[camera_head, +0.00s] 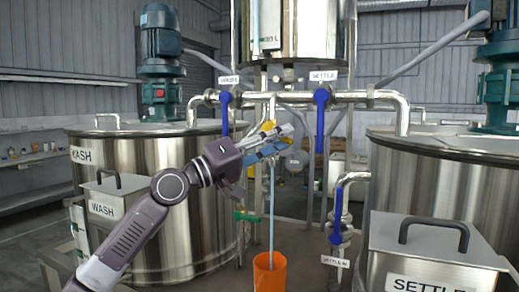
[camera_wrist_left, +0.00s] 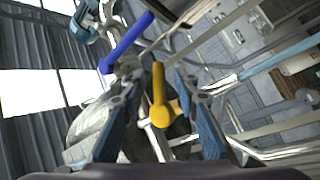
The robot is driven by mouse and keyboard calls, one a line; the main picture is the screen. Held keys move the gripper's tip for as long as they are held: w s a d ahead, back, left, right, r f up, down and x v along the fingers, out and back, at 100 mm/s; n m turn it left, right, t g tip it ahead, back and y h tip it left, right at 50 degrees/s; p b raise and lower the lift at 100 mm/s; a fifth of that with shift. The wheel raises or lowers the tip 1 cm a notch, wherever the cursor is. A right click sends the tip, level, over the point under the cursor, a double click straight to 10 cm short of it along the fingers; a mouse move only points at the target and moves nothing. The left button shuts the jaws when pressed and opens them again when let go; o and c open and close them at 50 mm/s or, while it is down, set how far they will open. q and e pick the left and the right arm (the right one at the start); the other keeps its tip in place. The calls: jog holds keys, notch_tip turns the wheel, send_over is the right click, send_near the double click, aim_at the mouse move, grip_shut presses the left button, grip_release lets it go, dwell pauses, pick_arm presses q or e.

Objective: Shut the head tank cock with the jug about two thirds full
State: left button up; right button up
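An orange jug (camera_head: 270,272) stands low in the middle. A thin pale blue stream (camera_head: 271,205) runs down into it; I cannot see the level inside. The steel head tank (camera_head: 318,30) is above, with pipes below it. A yellow lever (camera_head: 267,126), likely the cock's handle, is partly hidden behind my left gripper (camera_head: 272,142). In the left wrist view the yellow lever (camera_wrist_left: 159,95) lies between the two blue fingers of my left gripper (camera_wrist_left: 155,90), which are apart. Whether a finger touches it, I cannot tell. My right gripper is not in view.
Blue levers hang on the left pipe branch (camera_head: 225,112), the settle branch (camera_head: 320,120) and a lower right valve (camera_head: 338,215). A green lever (camera_head: 245,216) is left of the stream. Wash tank (camera_head: 150,165) and settle tank (camera_head: 450,185) flank the space.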

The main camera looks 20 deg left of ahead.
pick_arm(q)
jog(key=v, duration=1.1)
jog(key=shift+d, duration=0.1)
jog(key=p+x, duration=0.6)
jog(key=x, duration=0.1)
jog(key=p+x, duration=0.3)
jog(key=x, duration=0.1)
jog(key=shift+w+a+r, duration=0.15)
jog(key=shift+a+r, duration=0.15)
jog(key=shift+r, duration=0.1)
jog(key=shift+w+d+m+p, duration=0.3)
jog(key=shift+w+p, duration=0.05)
jog(key=shift+c, duration=0.3)
jog(key=shift+f, duration=0.1)
grip_shut()
